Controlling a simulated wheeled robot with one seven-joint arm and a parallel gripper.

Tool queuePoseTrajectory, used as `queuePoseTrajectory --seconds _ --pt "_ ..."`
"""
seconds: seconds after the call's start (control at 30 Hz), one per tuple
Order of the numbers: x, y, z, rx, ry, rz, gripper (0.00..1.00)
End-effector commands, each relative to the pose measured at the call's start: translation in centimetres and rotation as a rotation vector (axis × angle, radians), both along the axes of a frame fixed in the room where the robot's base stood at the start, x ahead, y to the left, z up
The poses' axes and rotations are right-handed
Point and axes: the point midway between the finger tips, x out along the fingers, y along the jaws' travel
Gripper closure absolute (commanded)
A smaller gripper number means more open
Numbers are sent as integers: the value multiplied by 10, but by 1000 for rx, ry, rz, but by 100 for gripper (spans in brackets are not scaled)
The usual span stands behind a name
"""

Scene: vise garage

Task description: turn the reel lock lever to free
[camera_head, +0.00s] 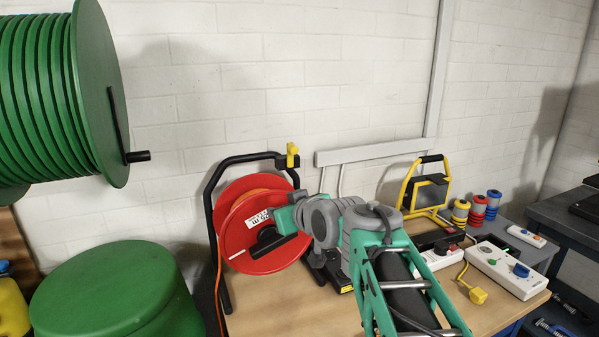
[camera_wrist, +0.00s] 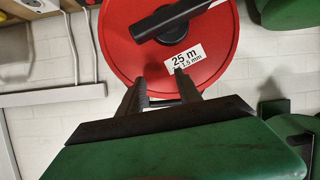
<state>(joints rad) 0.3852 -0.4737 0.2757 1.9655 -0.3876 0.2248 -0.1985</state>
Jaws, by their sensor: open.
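The reel lock lever (camera_head: 292,155) is a small yellow lever at the top right corner of the reel's black frame in the head view. It stands roughly upright and does not show in the wrist view. The red cable reel (camera_head: 238,258) hangs in that frame and fills the upper middle of the wrist view (camera_wrist: 118,50). My gripper (camera_wrist: 160,78) is open and empty, with its two dark fingers pointing at the reel's face near the white label. In the head view my gripper is in front of the reel, below the lever and apart from it. Its fingertips are hard to make out there.
A yellow-framed work lamp (camera_head: 408,190) and a white power strip (camera_head: 505,265) are on the bench (camera_head: 275,315) to the right. An orange cable (camera_head: 217,285) hangs beside the frame.

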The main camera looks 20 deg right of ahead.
Motion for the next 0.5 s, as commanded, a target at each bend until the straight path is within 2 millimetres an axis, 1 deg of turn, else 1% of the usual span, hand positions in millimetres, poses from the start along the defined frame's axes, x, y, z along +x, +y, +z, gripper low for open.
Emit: queuePoseTrajectory --seconds 0.03,0.1,0.2,0.3,0.37,0.5 --pt "16 -26 13 -26 -120 -12 59" --pt "27 -48 49 -61 -261 -14 59" --pt "33 -65 82 -94 -382 -14 59" --pt "42 -67 95 -102 -411 -10 59" --pt "52 -65 96 -101 -409 -8 59" --pt "81 -64 96 -99 -407 -6 59"
